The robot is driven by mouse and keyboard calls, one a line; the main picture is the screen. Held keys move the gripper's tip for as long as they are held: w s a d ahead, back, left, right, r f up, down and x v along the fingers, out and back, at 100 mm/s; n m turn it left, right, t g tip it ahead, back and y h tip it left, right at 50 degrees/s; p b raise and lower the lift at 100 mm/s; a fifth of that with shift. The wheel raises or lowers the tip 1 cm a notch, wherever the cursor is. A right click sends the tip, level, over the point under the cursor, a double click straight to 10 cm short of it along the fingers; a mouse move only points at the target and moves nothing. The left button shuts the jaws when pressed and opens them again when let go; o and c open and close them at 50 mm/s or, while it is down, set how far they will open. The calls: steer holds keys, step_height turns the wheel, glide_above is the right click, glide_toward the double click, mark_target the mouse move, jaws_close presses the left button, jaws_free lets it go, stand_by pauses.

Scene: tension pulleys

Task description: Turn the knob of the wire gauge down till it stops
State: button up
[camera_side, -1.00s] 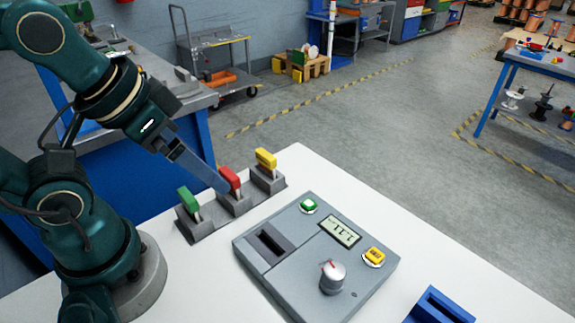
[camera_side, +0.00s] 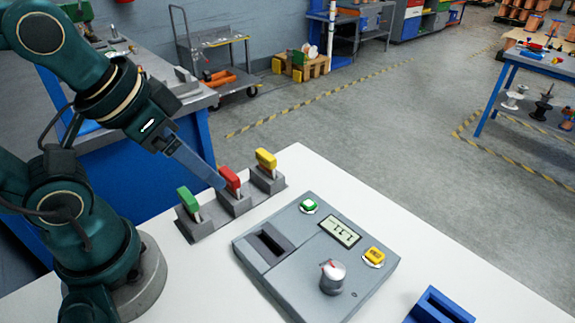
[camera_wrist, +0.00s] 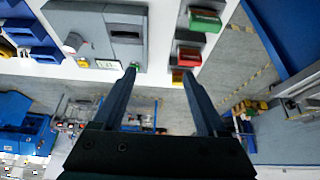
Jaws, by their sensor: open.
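In the wrist view the knob (camera_wrist: 72,43) shows at the upper left. My gripper (camera_wrist: 160,73) is open and empty, with both fingers apart in the wrist view. In the side view my gripper (camera_side: 220,186) is beside the red-handled piece, well left of the knob.
Grey holders carry a green-handled piece (camera_side: 188,198), a red-handled piece (camera_side: 231,179) and a yellow-handled piece (camera_side: 265,158) behind the gauge. A blue slotted block (camera_side: 425,307) stands at the front right. The table between holders and gauge is clear.

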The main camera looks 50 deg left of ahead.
steer(key=n, duration=0.2)
steer(key=n+g+h, duration=0.5)
steer(key=n, duration=1.1)
glide_above(335, 270)
steer(key=w+a, duration=0.1)
steer(key=a, duration=0.2)
step_height(335, 270, down, 4)
steer(key=shift+g+y, duration=0.3)
steer(key=shift+g, duration=0.1)
steer(key=x, duration=0.4)
steer(key=s+x, duration=0.1)
steer(key=x, duration=0.2)
steer(key=shift+d, duration=0.1)
steer(key=shift+d+f, duration=0.15)
steer(key=shift+f, duration=0.3)
jaws_close()
